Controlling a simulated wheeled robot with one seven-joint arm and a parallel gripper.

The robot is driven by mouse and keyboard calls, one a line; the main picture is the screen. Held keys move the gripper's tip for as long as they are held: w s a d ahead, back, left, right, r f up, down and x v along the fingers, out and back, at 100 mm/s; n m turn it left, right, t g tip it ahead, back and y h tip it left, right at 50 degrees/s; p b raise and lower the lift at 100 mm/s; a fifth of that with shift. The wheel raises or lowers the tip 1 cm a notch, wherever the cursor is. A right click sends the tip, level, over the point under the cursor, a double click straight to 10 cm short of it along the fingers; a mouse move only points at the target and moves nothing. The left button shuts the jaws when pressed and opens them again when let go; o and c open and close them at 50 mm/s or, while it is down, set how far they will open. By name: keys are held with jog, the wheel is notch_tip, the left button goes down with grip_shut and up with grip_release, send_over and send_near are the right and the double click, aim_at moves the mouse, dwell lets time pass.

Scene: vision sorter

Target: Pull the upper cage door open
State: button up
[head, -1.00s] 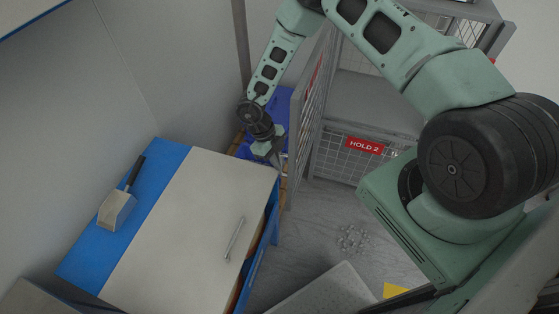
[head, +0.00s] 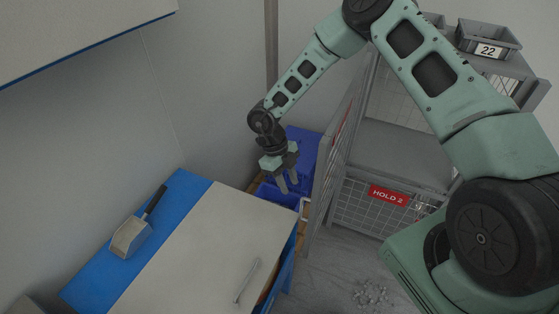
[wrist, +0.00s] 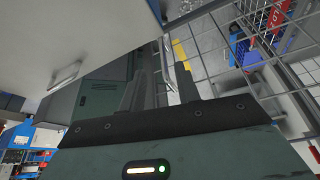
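The upper cage door (head: 338,150), a grey mesh panel with a red sign, stands swung out from the cage and shows nearly edge-on in the head view. The upper compartment (head: 400,150) behind it is open, with a bare grey shelf. My gripper (head: 288,186) is left of the door, apart from it, pointing down with its fingers spread and empty. A pale handle (head: 304,207) shows just below the fingers. In the wrist view the mesh door (wrist: 245,50) is at right, and a metal bar handle (wrist: 170,65) shows beyond the spread fingers (wrist: 161,75).
The lower mesh front (head: 360,205) bears a red HOLD 2 sign. A blue-and-white bench (head: 215,240) with a scoop (head: 130,236) lies left. Blue bins (head: 300,145) stand behind my gripper. A grey bin marked 22 (head: 488,40) sits on the cage top. Gravel (head: 372,295) lies on the floor.

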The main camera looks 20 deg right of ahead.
jog(key=b+v, duration=0.1)
jog(key=v, duration=0.8)
